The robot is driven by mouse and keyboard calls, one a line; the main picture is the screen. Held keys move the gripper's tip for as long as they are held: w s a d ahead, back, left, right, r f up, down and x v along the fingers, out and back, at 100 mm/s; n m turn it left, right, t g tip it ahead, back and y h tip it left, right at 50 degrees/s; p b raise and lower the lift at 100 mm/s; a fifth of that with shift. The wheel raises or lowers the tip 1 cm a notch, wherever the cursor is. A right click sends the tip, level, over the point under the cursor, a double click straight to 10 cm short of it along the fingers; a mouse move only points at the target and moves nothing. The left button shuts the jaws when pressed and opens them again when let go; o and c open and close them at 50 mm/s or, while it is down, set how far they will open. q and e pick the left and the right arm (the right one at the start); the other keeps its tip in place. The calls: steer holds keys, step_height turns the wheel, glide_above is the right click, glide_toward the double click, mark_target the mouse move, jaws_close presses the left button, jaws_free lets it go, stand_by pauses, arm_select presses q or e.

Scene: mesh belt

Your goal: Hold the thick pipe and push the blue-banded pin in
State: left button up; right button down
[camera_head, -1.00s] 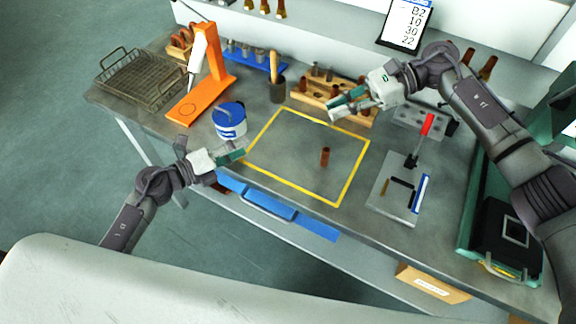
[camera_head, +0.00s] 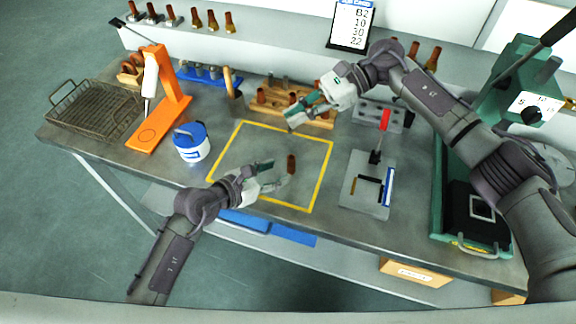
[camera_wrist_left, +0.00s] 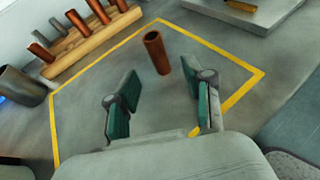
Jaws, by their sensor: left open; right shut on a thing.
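The thick pipe (camera_head: 291,164) is a short brown tube standing upright inside the yellow outline on the bench. In the left wrist view the thick pipe (camera_wrist_left: 157,52) shows its open top, just beyond the fingertips. My left gripper (camera_head: 277,174) is open, its fingers pointing at the pipe and apart from it; the left wrist view shows the gap between its fingers (camera_wrist_left: 160,84) empty. My right gripper (camera_head: 301,108) is shut over the front of the wooden rack, behind the pipe. What it holds, probably the blue-banded pin, is too small to make out.
The wooden rack (camera_head: 325,121) with several pins stands behind the outline. A blue-and-white tub (camera_head: 191,144) and an orange stand (camera_head: 172,97) are to the left. A grey fixture plate (camera_head: 362,203) lies right. The yellow-outlined area around the pipe is otherwise clear.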

mark_target(288, 167)
arm_select(q)
steer(key=x, duration=0.6)
steer(key=shift+w+d, duration=0.15)
steer(key=shift+d, duration=0.05)
steer(key=shift+f, duration=0.1)
steer(key=shift+c, duration=0.6)
jaws_close()
stand_by(0.4)
stand_by(1.0)
